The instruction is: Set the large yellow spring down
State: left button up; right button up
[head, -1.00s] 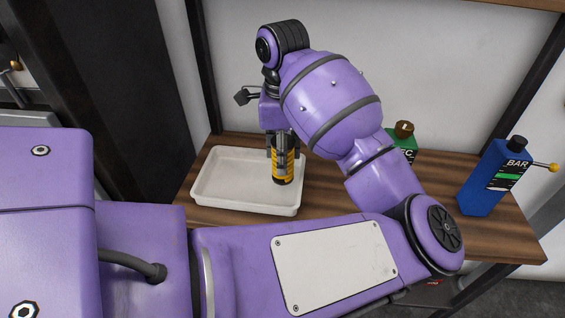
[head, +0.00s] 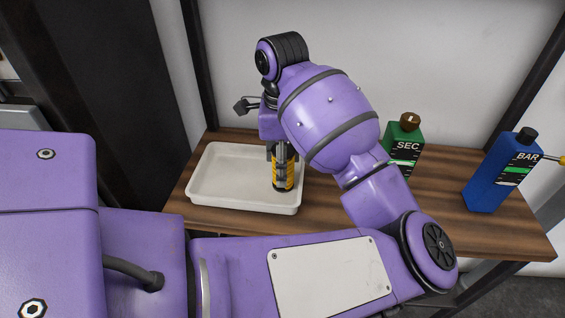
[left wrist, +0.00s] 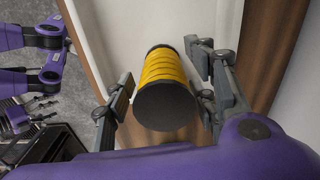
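The large yellow spring (head: 283,180), yellow coils with a dark end, stands about upright in the right part of the white tray (head: 230,199). In the left wrist view the spring (left wrist: 163,68) shows its round dark end toward the camera. My left gripper (head: 283,153) is around its upper part. In the left wrist view the fingers (left wrist: 164,88) stand apart on either side, with a visible gap on the left; contact on the right is unclear. The spring's lower end appears to be on the tray floor.
The tray rests on a wooden shelf (head: 440,225). A green SEC bottle (head: 404,147) and a blue BAR bottle (head: 499,175) stand to the right. Dark posts and a pale wall frame the shelf. The tray's left part is empty.

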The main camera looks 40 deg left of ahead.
pick_arm(q)
jog(key=shift+r+p, duration=0.3)
jog(key=shift+r, duration=0.25)
notch_tip(320, 180, up, 11)
jog(key=shift+r+p, duration=0.2)
jog(key=shift+p, duration=0.2)
